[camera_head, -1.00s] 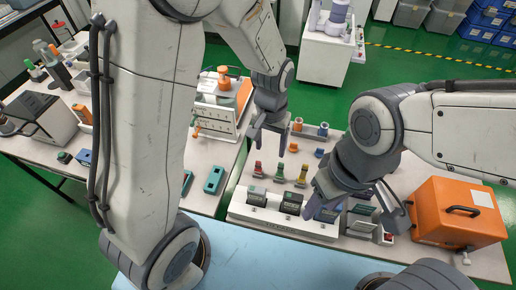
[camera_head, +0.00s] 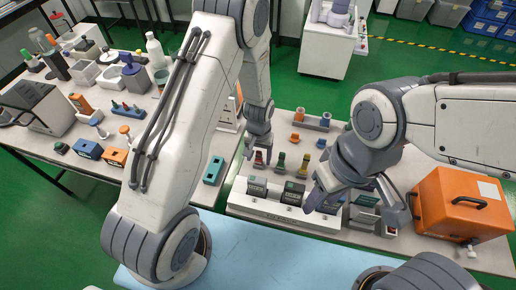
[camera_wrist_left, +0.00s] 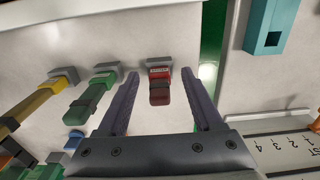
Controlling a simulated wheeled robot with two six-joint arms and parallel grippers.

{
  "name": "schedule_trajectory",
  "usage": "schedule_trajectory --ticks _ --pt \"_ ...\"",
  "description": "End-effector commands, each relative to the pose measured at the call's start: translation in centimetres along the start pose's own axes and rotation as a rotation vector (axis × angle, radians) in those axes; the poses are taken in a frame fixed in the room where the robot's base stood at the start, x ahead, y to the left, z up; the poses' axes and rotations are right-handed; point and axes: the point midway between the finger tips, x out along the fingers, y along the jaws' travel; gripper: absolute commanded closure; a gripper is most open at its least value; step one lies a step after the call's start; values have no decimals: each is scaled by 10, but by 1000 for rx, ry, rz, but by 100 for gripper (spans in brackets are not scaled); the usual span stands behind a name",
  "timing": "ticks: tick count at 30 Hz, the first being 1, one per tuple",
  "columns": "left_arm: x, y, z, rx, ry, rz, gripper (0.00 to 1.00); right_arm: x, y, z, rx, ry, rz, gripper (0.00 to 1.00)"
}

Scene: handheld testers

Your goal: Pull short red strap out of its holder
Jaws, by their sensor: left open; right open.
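The short red strap (camera_head: 259,157) stands in its grey holder, leftmost in a row on the table behind the white tester rack. In the left wrist view the red strap (camera_wrist_left: 160,88) has a dark band and sits in a grey holder (camera_wrist_left: 159,62). My left gripper (camera_head: 258,153) is open over it. In the wrist view the strap lies between the two spread fingers (camera_wrist_left: 160,76), with a gap on each side. My right gripper (camera_head: 314,204) is open by the right part of the white rack; its fingers are partly hard to make out.
A green strap (camera_head: 279,164) and a yellow strap (camera_head: 303,166) stand to the right of the red one. Testers sit in the white rack (camera_head: 283,217) in front. A teal block (camera_head: 213,170) lies left, an orange case (camera_head: 455,207) right.

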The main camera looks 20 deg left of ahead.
Motion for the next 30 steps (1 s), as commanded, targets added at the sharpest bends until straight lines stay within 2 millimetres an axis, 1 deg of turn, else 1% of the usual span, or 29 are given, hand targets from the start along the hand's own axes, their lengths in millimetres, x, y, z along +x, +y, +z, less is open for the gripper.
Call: schedule_trajectory --ticks 3,11,12,14,15,17,18,19,20,21,22,30 --pt "6 0 0 0 0 0 32 -1 0 0 0 0 0 50" --pt "8 0 0 0 1 0 32 -1 0 0 0 0 0 50" --pt "8 0 0 0 1 0 36 -1 0 0 0 0 0 50" --pt "8 0 0 0 1 0 59 -1 0 0 0 0 0 50" --pt "8 0 0 0 1 0 75 -1 0 0 0 0 0 50" --pt "8 0 0 0 1 0 98 -1 0 0 0 0 0 50" --pt "8 0 0 0 1 0 100 -1 0 0 0 0 0 50" --pt "8 0 0 0 1 0 100 -1 0 0 0 0 0 50" --pt "8 0 0 0 1 0 76 -1 0 0 0 0 0 50" --pt "8 0 0 0 1 0 92 -1 0 0 0 0 0 50" --pt "8 0 0 0 0 0 100 -1 0 0 0 0 0 50" --pt "8 0 0 0 0 0 100 -1 0 0 0 0 0 50"
